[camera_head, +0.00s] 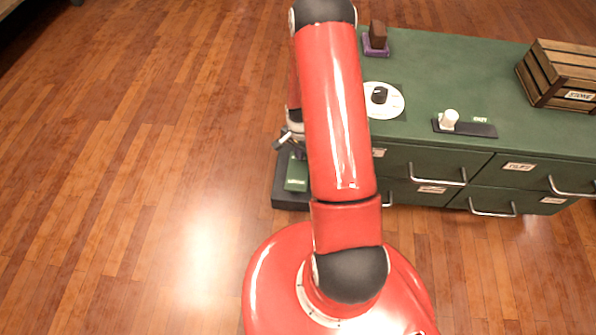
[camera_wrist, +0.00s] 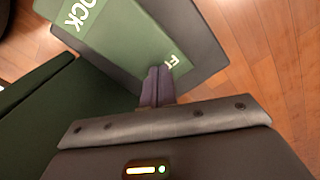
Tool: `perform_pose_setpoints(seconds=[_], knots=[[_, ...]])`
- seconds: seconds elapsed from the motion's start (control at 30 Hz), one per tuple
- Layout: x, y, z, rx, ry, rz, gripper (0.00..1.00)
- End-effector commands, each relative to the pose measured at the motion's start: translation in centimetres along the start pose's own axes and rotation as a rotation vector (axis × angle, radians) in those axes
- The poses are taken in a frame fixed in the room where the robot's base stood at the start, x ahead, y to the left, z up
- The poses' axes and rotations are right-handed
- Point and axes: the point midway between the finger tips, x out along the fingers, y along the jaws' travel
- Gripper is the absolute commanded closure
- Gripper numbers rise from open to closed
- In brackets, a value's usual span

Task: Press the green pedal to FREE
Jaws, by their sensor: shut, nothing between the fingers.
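The green pedal (camera_head: 297,178) sits on a dark base on the floor at the left end of the green cabinet, partly hidden by my arm in the head view. In the wrist view the pedal (camera_wrist: 125,30) shows white lettering, "OCK" at one end and "F" with part of another letter at the other. My gripper (camera_wrist: 157,73) is shut and empty. Its fingertips overlap the pedal's face beside the "F" lettering in the wrist view; I cannot tell whether they touch. In the head view my gripper (camera_head: 290,138) is just above the pedal, mostly hidden by my arm.
The green cabinet (camera_head: 450,70) with drawers stands right of my arm. On it are a white dial (camera_head: 392,108) with a black knob, a white knob (camera_head: 449,118) on a dark strip, a small brown block (camera_head: 378,32) and a wooden crate (camera_head: 562,73). The floor at left is clear.

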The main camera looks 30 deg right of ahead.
Motion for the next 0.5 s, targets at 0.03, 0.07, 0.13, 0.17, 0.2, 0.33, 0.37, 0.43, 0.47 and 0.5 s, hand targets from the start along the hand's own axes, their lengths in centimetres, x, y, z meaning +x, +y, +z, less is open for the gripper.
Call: perform_pose_setpoints(seconds=[0.03, 0.07, 0.13, 0.17, 0.2, 0.33, 0.37, 0.43, 0.47, 0.5], knots=[[0.0, 0.0, 0.0, 0.000, 0.001, -0.001, 1.00], [-0.1, 0.0, 0.0, 0.000, 0.001, -0.001, 1.00], [-0.1, 0.0, 0.0, 0.000, 0.001, -0.001, 1.00], [-0.2, 0.0, -0.1, 0.000, 0.001, -0.001, 1.00], [-0.4, 0.0, -0.1, 0.000, 0.001, -0.001, 1.00], [-1.4, -0.1, -0.1, 0.000, 0.002, -0.002, 1.00], [-1.7, -0.1, -0.1, 0.000, 0.002, -0.002, 1.00], [-2.5, -0.1, -0.1, 0.001, 0.002, -0.002, 1.00], [-2.8, -0.1, -0.1, 0.001, 0.002, -0.002, 1.00], [-3.2, -0.1, -0.1, 0.001, 0.002, -0.002, 1.00]])
